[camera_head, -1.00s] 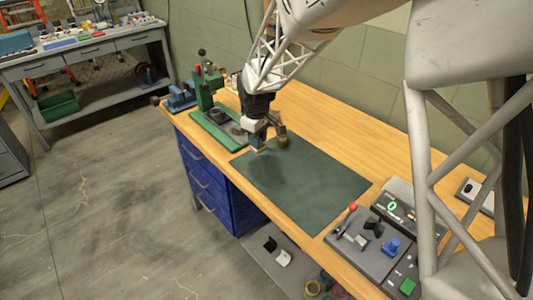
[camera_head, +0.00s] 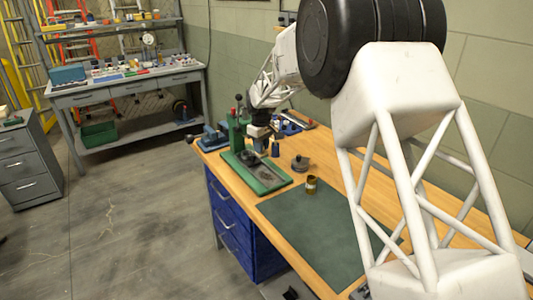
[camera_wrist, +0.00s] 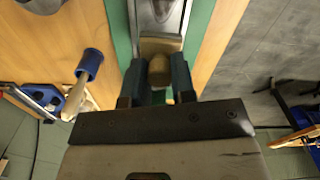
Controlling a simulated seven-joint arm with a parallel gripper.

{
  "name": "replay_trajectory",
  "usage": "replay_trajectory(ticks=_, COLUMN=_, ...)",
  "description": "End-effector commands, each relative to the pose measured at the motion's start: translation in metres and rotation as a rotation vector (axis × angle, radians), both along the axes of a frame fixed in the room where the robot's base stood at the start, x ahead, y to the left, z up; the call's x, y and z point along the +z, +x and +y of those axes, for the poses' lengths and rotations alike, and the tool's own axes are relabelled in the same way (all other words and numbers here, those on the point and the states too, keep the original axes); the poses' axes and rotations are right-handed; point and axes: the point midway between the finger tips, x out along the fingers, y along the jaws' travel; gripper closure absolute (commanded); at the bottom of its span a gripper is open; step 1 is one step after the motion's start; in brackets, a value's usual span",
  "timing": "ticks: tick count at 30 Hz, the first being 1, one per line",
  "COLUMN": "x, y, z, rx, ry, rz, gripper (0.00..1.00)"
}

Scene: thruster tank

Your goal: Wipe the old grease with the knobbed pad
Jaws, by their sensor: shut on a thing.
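My gripper (camera_wrist: 160,80) is shut on the brownish knob (camera_wrist: 158,70) of the knobbed pad. The pad's tan body (camera_wrist: 160,45) shows just beyond the fingertips in the wrist view. The pad is in front of a grey metal plate on the green press base (camera_head: 270,182); I cannot tell whether it touches the plate. In the head view my gripper (camera_head: 260,143) is beside the press, at the base's far end, and the pad is not clear there. A dark patch (camera_head: 266,177) on the plate may be the old grease; its outline is unclear.
A brown jar (camera_head: 311,185) stands at the edge of the dark green mat (camera_head: 315,225). A grey round part (camera_head: 300,163) lies behind it. A blue cup with a wooden-handled tool (camera_wrist: 91,64) is close to the gripper's left in the wrist view.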

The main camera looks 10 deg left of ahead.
Motion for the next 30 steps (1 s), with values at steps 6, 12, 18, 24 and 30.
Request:
replay_trajectory(ticks=6, x=0.000, y=0.007, z=0.005, rx=0.000, ry=0.000, rz=0.000, gripper=0.95)
replay_trajectory(ticks=12, x=0.001, y=0.007, z=0.005, rx=0.000, ry=0.000, rz=0.000, gripper=0.95)
replay_trajectory(ticks=18, x=-0.002, y=0.007, z=0.005, rx=0.000, ry=0.000, rz=0.000, gripper=0.95)
replay_trajectory(ticks=24, x=-0.015, y=0.007, z=0.005, rx=0.000, ry=0.000, rz=0.001, gripper=0.95)
replay_trajectory(ticks=30, x=-0.032, y=0.007, z=0.005, rx=0.000, ry=0.000, rz=0.000, gripper=0.95)
